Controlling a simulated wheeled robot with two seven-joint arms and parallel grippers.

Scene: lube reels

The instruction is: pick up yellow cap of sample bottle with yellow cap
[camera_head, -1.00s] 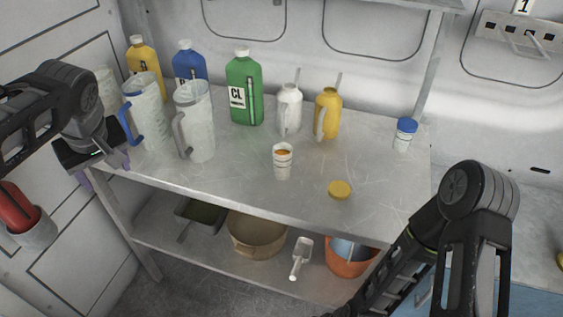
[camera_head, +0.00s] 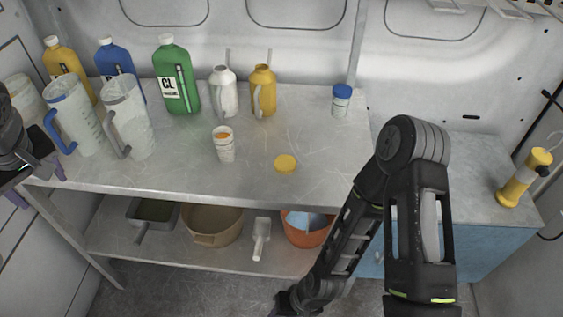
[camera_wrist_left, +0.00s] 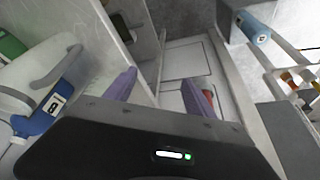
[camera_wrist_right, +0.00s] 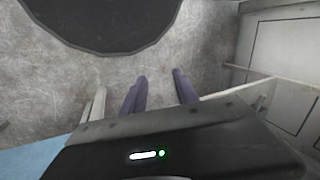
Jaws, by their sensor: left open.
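The yellow cap (camera_head: 285,163) lies flat on the metal table, near its front edge. A small whitish bottle (camera_head: 224,146) with orange at its top stands left of it. Another small bottle with a blue cap (camera_head: 341,100) stands at the back right. My left gripper (camera_head: 38,181) is at the left end of the table, far from the cap; its purple fingers are apart and empty in the left wrist view (camera_wrist_left: 160,92). My right gripper (camera_wrist_right: 160,92) is open and empty in the right wrist view, over the floor. The head view does not show its fingers.
Jugs (camera_head: 128,118), a green canister (camera_head: 177,78) and white and yellow bottles (camera_head: 263,92) stand left and behind the cap. A lower shelf holds a tan basin (camera_head: 213,226), a scoop and an orange bucket (camera_head: 306,232). The table around the cap is clear.

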